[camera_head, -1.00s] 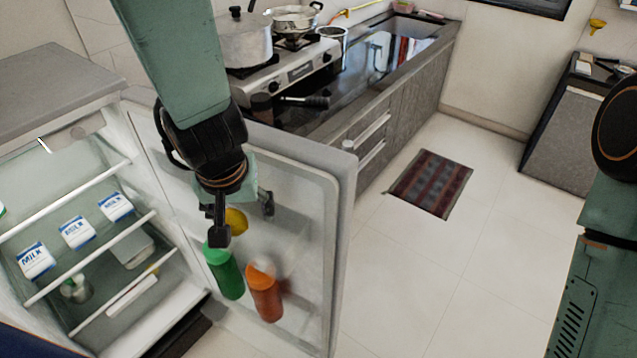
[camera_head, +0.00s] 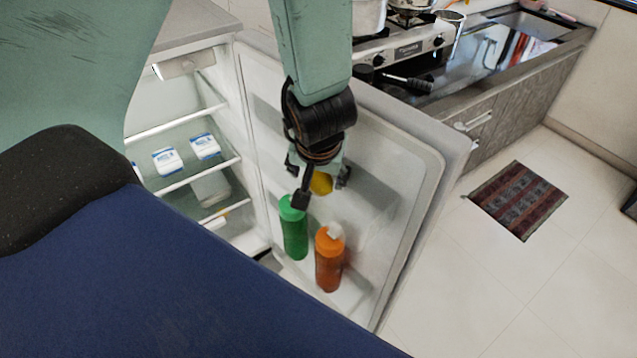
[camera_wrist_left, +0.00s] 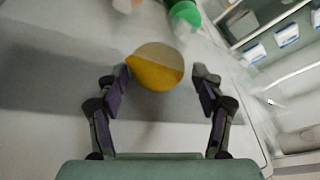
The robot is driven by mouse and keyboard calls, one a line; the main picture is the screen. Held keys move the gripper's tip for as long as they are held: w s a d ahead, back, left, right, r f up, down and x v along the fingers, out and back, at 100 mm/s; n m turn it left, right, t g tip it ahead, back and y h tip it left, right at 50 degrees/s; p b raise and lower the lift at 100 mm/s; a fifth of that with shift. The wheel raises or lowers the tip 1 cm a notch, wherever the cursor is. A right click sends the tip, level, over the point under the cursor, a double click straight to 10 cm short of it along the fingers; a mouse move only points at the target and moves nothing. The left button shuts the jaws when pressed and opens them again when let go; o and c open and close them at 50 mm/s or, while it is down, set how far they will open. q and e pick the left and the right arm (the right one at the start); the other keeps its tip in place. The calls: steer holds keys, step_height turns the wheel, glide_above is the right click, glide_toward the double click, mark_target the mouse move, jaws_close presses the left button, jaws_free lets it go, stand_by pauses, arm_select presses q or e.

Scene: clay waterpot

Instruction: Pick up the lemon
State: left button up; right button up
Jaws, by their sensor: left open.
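The yellow lemon (camera_head: 321,183) is in front of the inner side of the open fridge door, above the bottles. My left gripper (camera_head: 322,188) hangs over it from above, with its fingers apart on either side of the lemon. In the left wrist view the lemon (camera_wrist_left: 155,75) lies just at and beyond the fingertips of my open left gripper (camera_wrist_left: 160,82), with a visible gap on the right. I cannot tell what supports the lemon. My right gripper is out of view.
A green bottle (camera_head: 294,232) and an orange bottle (camera_head: 329,262) stand in the fridge door (camera_head: 395,215) close below the lemon. Milk cartons (camera_head: 205,147) sit on a fridge shelf. A stove (camera_head: 408,47) and counter are behind. A patterned mat (camera_head: 518,198) lies on open floor.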

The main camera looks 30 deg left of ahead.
arm_select(q)
steer(key=shift+w+a+f, duration=0.1)
steer(key=shift+w+f, duration=0.15)
steer(key=shift+f, duration=0.3)
steer(key=shift+d+r, duration=0.15)
steer(key=shift+d, duration=0.15)
steer(key=shift+s, duration=0.1)
steer(key=shift+c, duration=1.3)
steer(key=shift+a, duration=0.25)
steer(key=shift+c, duration=1.4)
steer(key=shift+d, duration=0.2)
steer(key=c, duration=0.4)
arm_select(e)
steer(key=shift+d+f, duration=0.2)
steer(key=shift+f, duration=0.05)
